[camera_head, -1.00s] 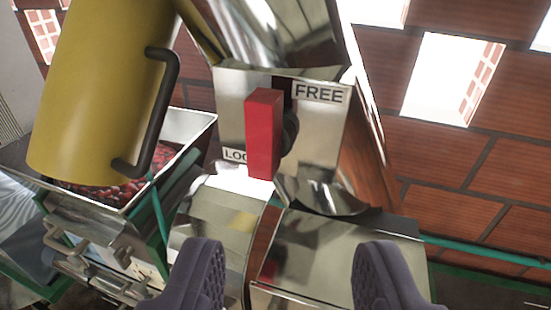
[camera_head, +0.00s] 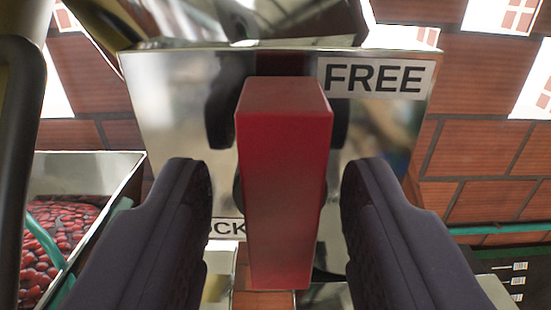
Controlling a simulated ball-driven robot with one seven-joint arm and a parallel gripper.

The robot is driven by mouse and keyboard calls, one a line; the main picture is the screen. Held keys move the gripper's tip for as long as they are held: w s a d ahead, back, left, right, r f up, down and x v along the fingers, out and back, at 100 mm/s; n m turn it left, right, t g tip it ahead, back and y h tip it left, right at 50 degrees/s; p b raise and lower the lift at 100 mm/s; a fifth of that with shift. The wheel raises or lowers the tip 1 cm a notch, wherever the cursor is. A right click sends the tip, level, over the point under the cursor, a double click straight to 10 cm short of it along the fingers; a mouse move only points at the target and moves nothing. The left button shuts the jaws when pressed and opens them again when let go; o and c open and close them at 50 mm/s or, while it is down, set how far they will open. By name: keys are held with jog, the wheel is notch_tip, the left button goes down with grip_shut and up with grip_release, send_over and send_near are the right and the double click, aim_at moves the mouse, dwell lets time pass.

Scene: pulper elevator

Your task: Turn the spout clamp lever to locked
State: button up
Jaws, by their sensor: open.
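The red spout clamp lever (camera_head: 285,185) stands roughly upright in the middle of the view, close to the camera. It sits in front of a shiny metal plate (camera_head: 170,105). A FREE label (camera_head: 376,79) is at the plate's upper right, beside the lever's top. My gripper (camera_head: 277,180) is open, with one dark finger on each side of the lever. A gap shows between each finger and the lever.
A metal bin (camera_head: 120,167) with red berries (camera_head: 60,235) stands at the left. A dark handle (camera_head: 20,130) on a yellow body runs along the left edge, near my left finger. A brick wall (camera_head: 490,160) with bright openings is behind.

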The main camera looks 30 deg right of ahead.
jog(key=shift+d, duration=0.15)
grip_shut()
jog(key=shift+n, duration=0.3)
jog(key=n+b, duration=0.1)
jog(key=n, duration=0.2)
jog(key=shift+w+a+f+n+b, duration=0.1)
jog(key=shift+a+n+b, duration=0.1)
jog(key=shift+n+b, duration=0.15)
jog(key=n, duration=0.4)
jog(key=shift+a+n, duration=0.1)
jog(key=shift+n, duration=0.15)
jog(key=n, duration=0.4)
jog(key=shift+w+a+f, duration=0.1)
jog(key=shift+f, duration=0.05)
jog(key=shift+f+n, duration=0.2)
jog(key=shift+n, duration=2.3)
